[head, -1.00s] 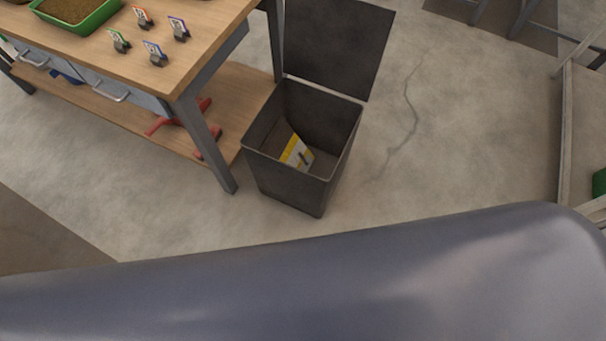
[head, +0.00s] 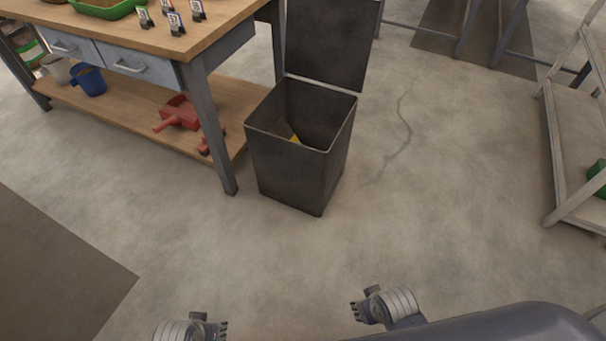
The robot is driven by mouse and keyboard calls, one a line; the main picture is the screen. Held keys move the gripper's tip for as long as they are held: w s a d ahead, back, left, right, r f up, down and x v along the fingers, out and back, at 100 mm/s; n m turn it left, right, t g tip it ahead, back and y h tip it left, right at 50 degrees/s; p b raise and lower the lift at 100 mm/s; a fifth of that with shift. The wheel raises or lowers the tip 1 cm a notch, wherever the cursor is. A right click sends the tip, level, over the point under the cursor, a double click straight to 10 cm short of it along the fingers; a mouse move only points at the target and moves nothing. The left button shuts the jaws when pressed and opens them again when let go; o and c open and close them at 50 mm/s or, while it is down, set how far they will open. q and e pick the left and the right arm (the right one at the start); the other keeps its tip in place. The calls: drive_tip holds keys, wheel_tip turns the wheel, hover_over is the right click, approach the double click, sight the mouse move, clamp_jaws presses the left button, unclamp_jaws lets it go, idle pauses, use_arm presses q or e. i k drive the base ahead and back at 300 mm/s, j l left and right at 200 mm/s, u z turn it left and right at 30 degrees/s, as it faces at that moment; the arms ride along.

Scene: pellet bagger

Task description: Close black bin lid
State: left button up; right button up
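The black bin (head: 296,170) stands on the floor beside the workbench's right leg in the head view. Its lid (head: 331,42) is open and stands upright at the bin's back edge. A bit of a yellow thing (head: 295,139) shows inside the bin. My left gripper (head: 222,329) is at the bottom edge, partly cut off by the frame. My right gripper (head: 355,309) is low in the middle, well in front of the bin. Both are apart from the bin and lid. The fingers are too small to tell open from shut.
A wooden workbench (head: 150,38) with drawers and a lower shelf stands left of the bin. A pale rack (head: 553,150) stands at the right. The floor before the bin is clear.

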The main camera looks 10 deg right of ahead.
sight(328, 42)
drive_tip(key=i+l+u, duration=0.1)
drive_tip(key=l, duration=0.25)
drive_tip(key=i+l+u, duration=0.15)
drive_tip(key=i+l, duration=0.15)
drive_tip(key=i+l+u, duration=0.1)
drive_tip(key=l, duration=0.3)
drive_tip(key=i+l+u, duration=0.15)
drive_tip(key=l, duration=0.25)
drive_tip(key=i+l+u, duration=0.1)
drive_tip(key=l, duration=0.3)
drive_tip(key=i, duration=0.1)
